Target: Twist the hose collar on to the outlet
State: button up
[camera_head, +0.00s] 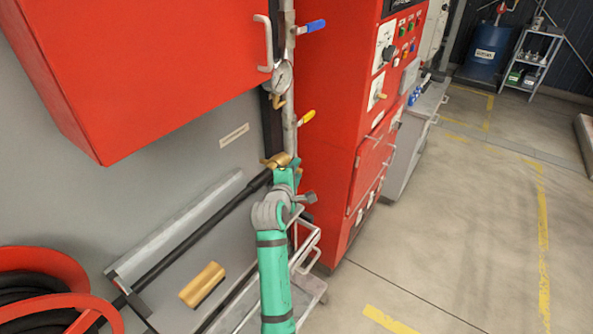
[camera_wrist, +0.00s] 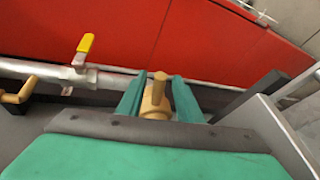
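The brass hose collar (camera_wrist: 154,103), with a lug standing up from it, sits between the two fingers of my gripper (camera_wrist: 158,98) in the wrist view. The fingers appear to press on both sides of it. In the head view my gripper (camera_head: 284,168) is at the upright grey pipe, and brass (camera_head: 275,160) shows just beyond it. The black hose (camera_head: 205,228) runs from lower left up to this spot. The outlet is hidden behind the collar and gripper, so I cannot tell how far the collar is on it.
A yellow-handled valve (camera_head: 306,118), a gauge (camera_head: 280,78) and a blue-handled valve (camera_head: 312,26) are on the pipe above. A red cabinet (camera_head: 335,110) stands close at right. The floor at right is clear.

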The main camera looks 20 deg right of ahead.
jog(key=shift+w, duration=0.3)
jog(key=shift+d, duration=0.1)
grip_shut()
